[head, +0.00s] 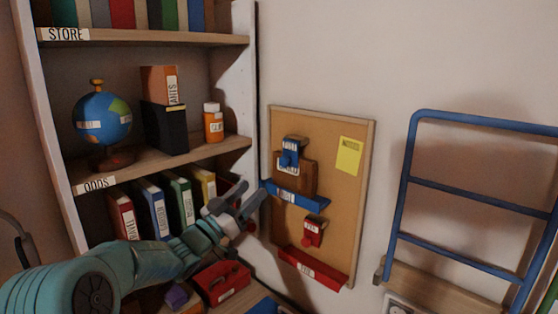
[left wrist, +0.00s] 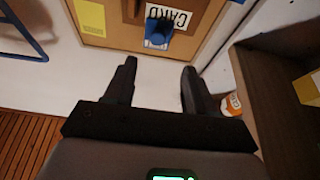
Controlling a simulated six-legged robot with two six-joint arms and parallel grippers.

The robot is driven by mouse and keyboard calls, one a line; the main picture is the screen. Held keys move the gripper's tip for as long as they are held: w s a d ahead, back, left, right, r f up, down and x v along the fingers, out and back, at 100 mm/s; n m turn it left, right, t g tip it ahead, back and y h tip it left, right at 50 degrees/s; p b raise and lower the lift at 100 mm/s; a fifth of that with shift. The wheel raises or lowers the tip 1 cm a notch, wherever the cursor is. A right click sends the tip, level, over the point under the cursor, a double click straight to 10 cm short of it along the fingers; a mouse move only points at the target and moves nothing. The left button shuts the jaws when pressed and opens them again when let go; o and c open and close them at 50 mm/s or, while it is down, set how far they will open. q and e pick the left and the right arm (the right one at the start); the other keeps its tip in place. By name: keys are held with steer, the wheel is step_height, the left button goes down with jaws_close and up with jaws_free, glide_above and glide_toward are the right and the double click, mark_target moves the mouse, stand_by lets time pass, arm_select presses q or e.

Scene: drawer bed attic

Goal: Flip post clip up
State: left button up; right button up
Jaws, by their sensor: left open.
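A cork board (head: 345,215) hangs on the wall. Lower down is a small red clip-like piece (head: 313,231). I cannot tell from the lettering which one is the post clip. My left gripper (head: 254,191) is open and empty, just left of the board's edge. In the left wrist view its fingers (left wrist: 158,82) are apart, short of the blue clip.
A blue ledge (head: 297,194) and a red ledge (head: 312,267) stick out from the board. A yellow note (head: 349,155) is at its upper right. The shelf unit (head: 215,160) with a globe (head: 102,118) and orange bottle (head: 213,123) stands left. A blue rail frame (head: 465,197) is right.

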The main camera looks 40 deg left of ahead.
mark_target(282, 162)
arm_select(q)
steer(key=p+x, duration=0.1)
steer(key=x, duration=0.1)
steer(key=p+x, duration=0.1)
steer(key=x, duration=0.2)
steer(key=r+p+x, duration=0.1)
steer(key=x, duration=0.1)
steer(key=shift+w+d+r, duration=0.1)
steer(key=shift+d, duration=0.2)
steer(key=w+p, duration=0.1)
steer(key=w, duration=0.1)
steer(key=shift+w, duration=0.75)
steer(key=shift+d+r, duration=0.15)
steer(key=shift+r, duration=0.05)
steer(key=shift+s+r, duration=0.1)
steer(key=shift+s, duration=0.2)
steer(key=shift+w, duration=0.3)
steer(key=c, duration=1)
